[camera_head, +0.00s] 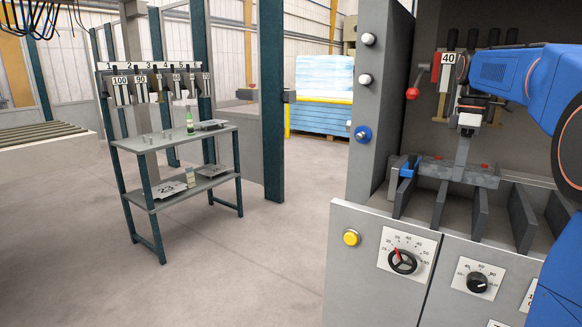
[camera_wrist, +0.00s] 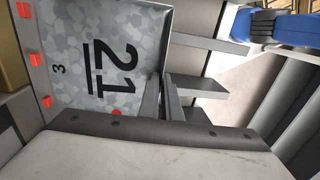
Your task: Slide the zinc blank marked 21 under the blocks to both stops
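The zinc blank (camera_wrist: 105,40) fills the upper left of the wrist view, its mottled grey face marked 21 and underlined. Its raised edge runs to my gripper (camera_wrist: 161,92), whose two dark fingers are close together on that edge. In the head view, my gripper (camera_head: 462,155) points down at the machine bed, at the blank's mottled grey front edge (camera_head: 430,168). Red marks (camera_wrist: 36,60) line a pale strip along the blank's left side in the wrist view, beside a small 3. I cannot tell the blocks and stops apart, nor whether the blank touches them.
Upright grey support plates (camera_head: 438,207) stand before the blank, with gaps between them. A blue part (camera_head: 408,170) sits at its left end. The machine's left column (camera_head: 378,110) stands close by. A shelf table (camera_head: 175,136) stands left, with open floor between.

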